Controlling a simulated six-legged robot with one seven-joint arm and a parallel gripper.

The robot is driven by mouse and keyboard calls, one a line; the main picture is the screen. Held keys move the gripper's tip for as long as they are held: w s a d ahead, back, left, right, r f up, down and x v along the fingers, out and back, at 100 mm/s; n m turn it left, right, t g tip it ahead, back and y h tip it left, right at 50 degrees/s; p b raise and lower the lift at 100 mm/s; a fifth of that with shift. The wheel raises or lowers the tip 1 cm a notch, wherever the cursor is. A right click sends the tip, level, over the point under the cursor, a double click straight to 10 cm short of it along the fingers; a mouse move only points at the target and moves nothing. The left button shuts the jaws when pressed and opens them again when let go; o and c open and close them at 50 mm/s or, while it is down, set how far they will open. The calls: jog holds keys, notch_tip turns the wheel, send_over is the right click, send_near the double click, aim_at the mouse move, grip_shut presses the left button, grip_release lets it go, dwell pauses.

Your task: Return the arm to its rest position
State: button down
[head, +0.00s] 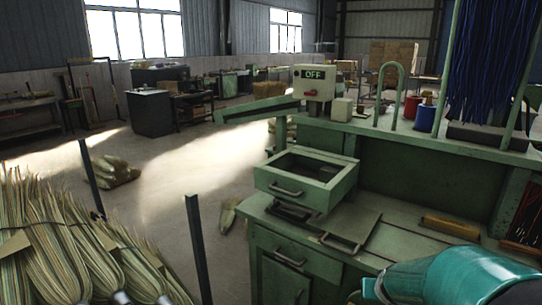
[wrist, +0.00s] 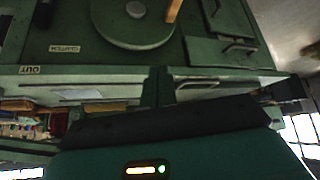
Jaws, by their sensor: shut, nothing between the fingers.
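My gripper (wrist: 161,72) shows in the middle of the wrist view as two dark fingers pressed together, with nothing between them. They stand out from a wide dark hand above a teal housing with small lights. The fingers appear in front of the green machine, whose round plate (wrist: 132,22) is at the top; I cannot tell how far away it is. In the head view, a teal part of my arm reaches in at the lower right, over the green workbench (head: 345,254). My fingers are hidden in that view.
The bench carries an open-topped green box (head: 310,180), a switch box reading OFF (head: 312,84) and a wooden block (head: 450,227). Blue strands (head: 490,60) hang at the upper right. Broom bundles (head: 60,245) and dark posts (head: 198,250) stand at left. Floor beyond is partly clear.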

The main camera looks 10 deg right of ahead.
jog(key=s+a+r+n+y, duration=0.25)
jog(key=s+a+r, duration=0.25)
jog(key=a+r, duration=0.6)
jog(key=s+a+r+n+g, duration=0.1)
jog(key=s+a+r, duration=0.1)
jog(key=s+a, duration=0.7)
jog(key=shift+s+r, duration=0.4)
jog(key=shift+s, duration=0.4)
